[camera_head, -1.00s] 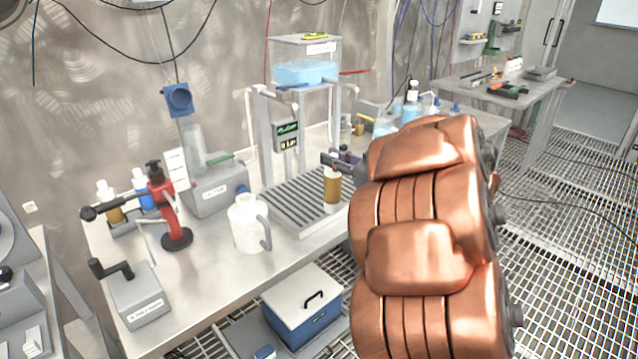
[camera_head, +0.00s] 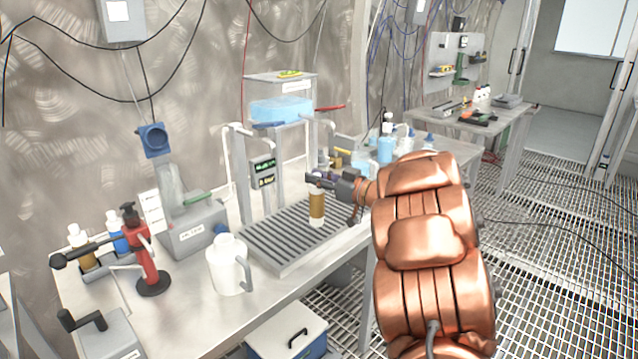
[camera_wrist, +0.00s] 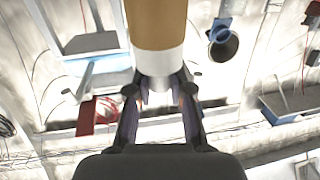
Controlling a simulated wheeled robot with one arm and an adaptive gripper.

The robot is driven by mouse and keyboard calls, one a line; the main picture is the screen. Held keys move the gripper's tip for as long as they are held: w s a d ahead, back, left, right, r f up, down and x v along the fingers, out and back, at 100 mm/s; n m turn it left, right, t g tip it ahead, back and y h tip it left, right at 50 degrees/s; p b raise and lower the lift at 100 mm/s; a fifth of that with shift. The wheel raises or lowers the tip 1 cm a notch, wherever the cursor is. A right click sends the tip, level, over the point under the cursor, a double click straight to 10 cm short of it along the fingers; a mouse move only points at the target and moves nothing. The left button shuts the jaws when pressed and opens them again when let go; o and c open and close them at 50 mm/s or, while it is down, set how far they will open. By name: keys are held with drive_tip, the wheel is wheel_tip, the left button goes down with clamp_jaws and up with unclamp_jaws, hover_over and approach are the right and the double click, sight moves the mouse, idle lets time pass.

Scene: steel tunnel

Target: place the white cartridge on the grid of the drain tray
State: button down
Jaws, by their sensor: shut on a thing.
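The cartridge (camera_head: 317,207) is a cylinder with a brown middle and white ends. It is upright over the right part of the drain tray's grey slatted grid (camera_head: 282,236). I cannot tell whether its lower end touches the slats. My gripper (camera_head: 318,184) is shut on its upper end, reaching in from the right. In the wrist view, the fingers (camera_wrist: 160,92) close on the white end of the cartridge (camera_wrist: 158,25), with the brown part beyond. The far end is out of that view.
A white jug (camera_head: 228,266) stands left of the tray. A red hand-lever device (camera_head: 148,262) is further left. A frame with a blue basin (camera_head: 281,110) rises behind the tray. Bottles (camera_head: 386,148) stand to the back right. The left part of the grid is clear.

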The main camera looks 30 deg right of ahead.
drive_tip(key=w+d+f, duration=0.2)
drive_tip(key=w+f, duration=0.1)
drive_tip(key=f, duration=0.1)
drive_tip(key=shift+w+d, duration=0.3)
drive_tip(key=shift+d, duration=0.05)
idle(0.4)
drive_tip(key=c, duration=1)
unclamp_jaws()
drive_tip(key=shift+f, duration=0.15)
drive_tip(key=shift+c, duration=0.2)
